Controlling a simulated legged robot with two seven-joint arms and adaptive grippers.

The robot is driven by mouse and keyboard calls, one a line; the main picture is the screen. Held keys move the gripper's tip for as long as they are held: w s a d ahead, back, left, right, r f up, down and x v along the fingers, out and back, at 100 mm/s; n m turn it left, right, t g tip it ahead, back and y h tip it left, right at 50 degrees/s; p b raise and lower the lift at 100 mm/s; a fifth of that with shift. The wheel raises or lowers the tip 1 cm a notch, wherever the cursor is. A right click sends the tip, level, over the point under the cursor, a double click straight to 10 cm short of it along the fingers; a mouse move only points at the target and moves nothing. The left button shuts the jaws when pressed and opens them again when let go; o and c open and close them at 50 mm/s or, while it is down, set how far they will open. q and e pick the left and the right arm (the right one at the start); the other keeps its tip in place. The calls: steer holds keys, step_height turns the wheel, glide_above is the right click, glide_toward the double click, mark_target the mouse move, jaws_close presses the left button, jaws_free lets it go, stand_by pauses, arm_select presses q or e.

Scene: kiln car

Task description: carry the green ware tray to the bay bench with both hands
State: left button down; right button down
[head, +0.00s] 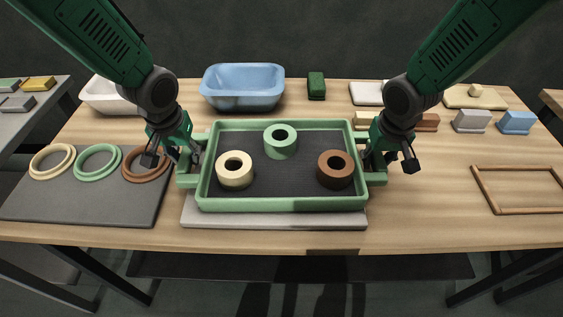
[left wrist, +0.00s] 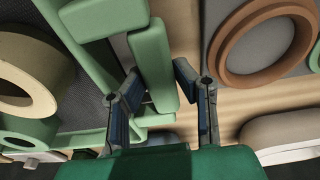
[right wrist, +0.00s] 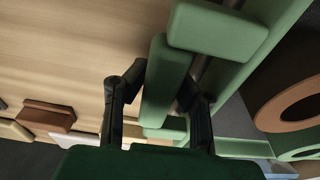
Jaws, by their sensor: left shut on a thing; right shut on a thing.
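The green ware tray (head: 281,204) is level at the middle of the wooden table, over a pale grey slab (head: 275,220). I cannot tell whether it touches the slab. Its dark floor carries a cream ring (head: 234,176), a green ring (head: 280,147) and a brown ring (head: 335,176), all upright and apart. My left gripper (head: 187,160) is shut on the tray's left handle (left wrist: 155,70). My right gripper (head: 374,160) is shut on its right handle (right wrist: 165,85). Which surface is the bay bench is unclear.
A blue basin (head: 242,88) and a dark green block (head: 316,86) stand behind the tray. A dark mat (head: 85,205) with several flat rings lies left. A wooden frame (head: 520,188) lies right, with small blocks behind it. A grey bench (head: 30,122) stands at the left edge.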

mark_target(381, 153)
arm_select(q)
steer(key=shift+s, duration=0.1)
arm_select(e)
steer(key=shift+w+d, duration=0.1)
steer(key=shift+d, duration=0.05)
